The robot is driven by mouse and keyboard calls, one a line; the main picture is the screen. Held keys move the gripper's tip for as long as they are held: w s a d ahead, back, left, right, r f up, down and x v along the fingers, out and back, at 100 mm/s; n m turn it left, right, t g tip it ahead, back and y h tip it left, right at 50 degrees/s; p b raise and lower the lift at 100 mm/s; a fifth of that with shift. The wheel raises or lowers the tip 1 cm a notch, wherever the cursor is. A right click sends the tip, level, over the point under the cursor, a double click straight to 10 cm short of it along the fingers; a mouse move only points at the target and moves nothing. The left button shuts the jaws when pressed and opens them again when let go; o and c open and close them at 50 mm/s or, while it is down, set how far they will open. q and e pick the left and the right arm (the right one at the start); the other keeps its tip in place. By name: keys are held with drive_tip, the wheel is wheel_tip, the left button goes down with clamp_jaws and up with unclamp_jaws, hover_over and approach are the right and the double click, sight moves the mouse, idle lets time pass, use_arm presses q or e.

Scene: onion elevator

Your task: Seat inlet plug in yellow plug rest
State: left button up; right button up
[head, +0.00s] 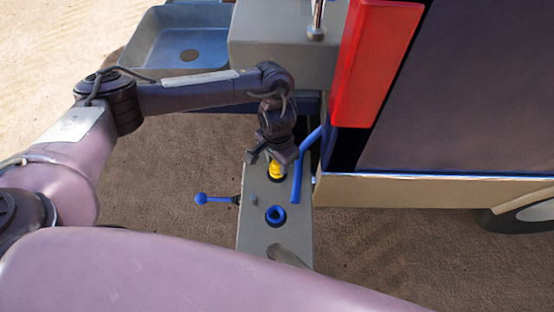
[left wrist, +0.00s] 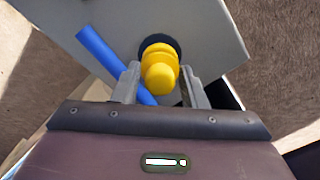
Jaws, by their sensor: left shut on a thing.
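A yellow plug-shaped piece (head: 275,171) stands at a dark round opening in the grey panel (head: 257,232). My left gripper (head: 274,160) is over it, with its jaws shut on it. In the left wrist view the yellow piece (left wrist: 159,72) is between the two fingers of my left gripper (left wrist: 161,75), with a dark ring (left wrist: 172,42) behind its far end. I cannot tell how deep the yellow piece sits, or tell the plug apart from a yellow rest. A blue ring-shaped socket (head: 276,215) lies nearer on the same panel. My right gripper is out of view.
A blue hose (head: 299,168) runs close beside the gripper, also in the left wrist view (left wrist: 107,58). A blue-knobbed lever (head: 203,198) sticks out left of the panel. A red panel (head: 375,60) and a large dark body stand at right. A grey basin (head: 180,45) is at the back left.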

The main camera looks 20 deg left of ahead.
use_arm(q)
drive_tip(key=shift+f, duration=0.35)
drive_tip(key=o, duration=1)
drive_tip(key=shift+r, duration=0.1)
